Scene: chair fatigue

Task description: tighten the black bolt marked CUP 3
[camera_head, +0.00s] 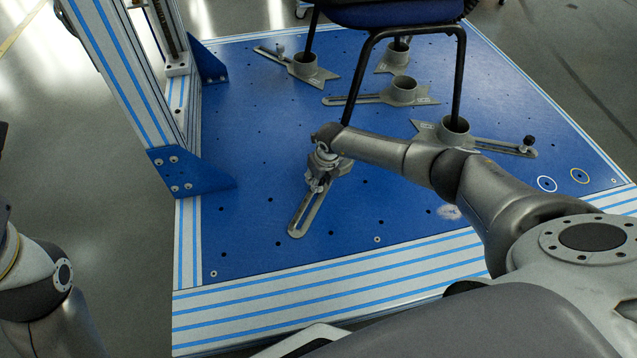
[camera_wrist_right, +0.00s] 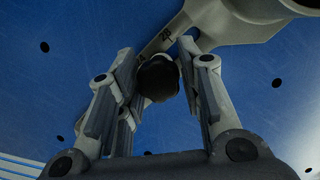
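A black bolt (camera_wrist_right: 158,78) with a round head stands on a grey slotted cup bracket (camera_wrist_right: 210,22) in the right wrist view. In the head view my right gripper (camera_head: 322,172) hangs over the slotted arm of the front left cup bracket (camera_head: 306,214) and hides the bolt and cup. My left gripper is out of view; only part of my left arm shows at lower left.
A dark chair (camera_head: 400,12) stands with its legs in grey cups on the blue plate (camera_head: 255,200). Another black bolt (camera_head: 528,141) stands on the right bracket (camera_head: 485,143). A striped frame post (camera_head: 115,70) rises at left. The front of the plate is clear.

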